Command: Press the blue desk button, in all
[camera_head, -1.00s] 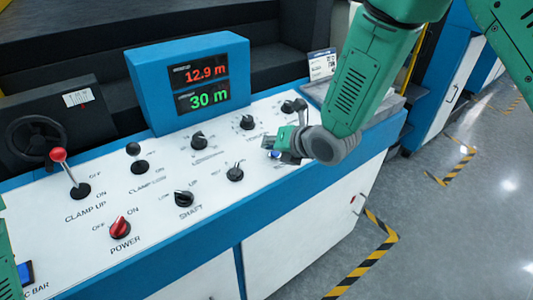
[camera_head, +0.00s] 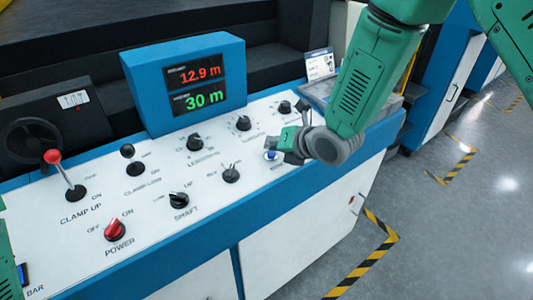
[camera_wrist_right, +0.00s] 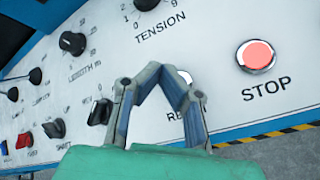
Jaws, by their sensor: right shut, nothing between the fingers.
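The blue button (camera_head: 271,156) has a pale ring and sits on the white sloping panel (camera_head: 210,210), near its right end. My right gripper (camera_head: 290,138) is just above and to the right of it; contact is not visible. In the right wrist view, the right gripper (camera_wrist_right: 158,70) is shut and empty over the panel. Behind its fingers a pale edge of a button (camera_wrist_right: 185,76) shows above a partly hidden label starting "RE"; its face is mostly covered. My left gripper is out of view; only a sliver of green arm shows at the left edge.
A red STOP button (camera_wrist_right: 256,56) is to the right in the wrist view. Black knobs, a red power knob (camera_head: 114,230) and a red-topped lever (camera_head: 64,174) stand on the panel. A blue display box (camera_head: 184,82) rises behind. Another small blue item (camera_head: 23,273) is at the lower left.

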